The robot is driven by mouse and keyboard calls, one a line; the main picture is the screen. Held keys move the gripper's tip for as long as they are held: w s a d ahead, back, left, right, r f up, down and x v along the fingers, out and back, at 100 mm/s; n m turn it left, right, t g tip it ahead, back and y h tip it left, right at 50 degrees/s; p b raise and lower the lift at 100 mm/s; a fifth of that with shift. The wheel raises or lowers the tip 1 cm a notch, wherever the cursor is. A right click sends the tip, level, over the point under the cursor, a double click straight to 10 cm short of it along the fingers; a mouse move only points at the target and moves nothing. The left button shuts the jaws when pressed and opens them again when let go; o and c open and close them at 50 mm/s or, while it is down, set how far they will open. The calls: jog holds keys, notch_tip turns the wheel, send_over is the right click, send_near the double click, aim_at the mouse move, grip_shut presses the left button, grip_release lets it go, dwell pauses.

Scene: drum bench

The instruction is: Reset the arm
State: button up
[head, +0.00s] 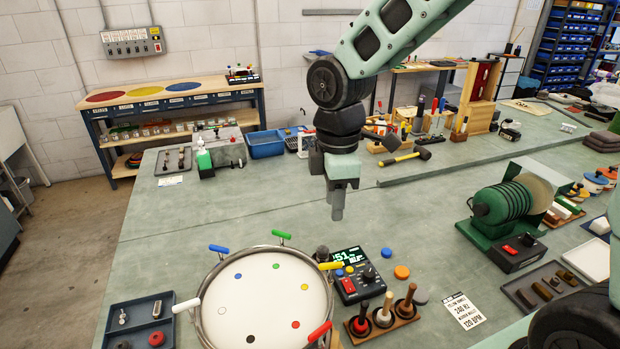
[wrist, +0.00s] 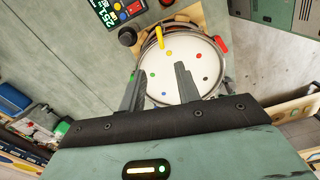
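My gripper (head: 337,207) hangs from my pale green arm over the middle of the bench, pointing down. In the head view it is seen edge-on, behind the drum and above the bench top. In the wrist view, my gripper (wrist: 160,70) has its two dark fingers apart. The gap between them is empty, and the white drum head shows beyond it. The drum (head: 265,300) stands at the front of the bench with coloured dots on its head and coloured handles round its rim. It also shows in the wrist view (wrist: 188,88).
A digital meter (head: 357,277) and a rack of mallets (head: 382,319) stand right of the drum. A black-headed hammer (head: 405,158) lies behind my gripper. A green motor machine (head: 505,208) stands at right.

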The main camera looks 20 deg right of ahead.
jog(key=s+a+f+m+b, duration=0.3)
jog(key=s+f+m+b, duration=0.1)
jog(key=s, duration=0.6)
jog(key=s+a+f+m+b, duration=0.3)
jog(key=s+f+b, duration=0.2)
jog(key=s, duration=0.5)
jog(key=shift+a+f+m+y, duration=0.15)
jog(key=shift+a+m+y, duration=0.15)
jog(key=shift+m, duration=0.1)
dwell(0.5)
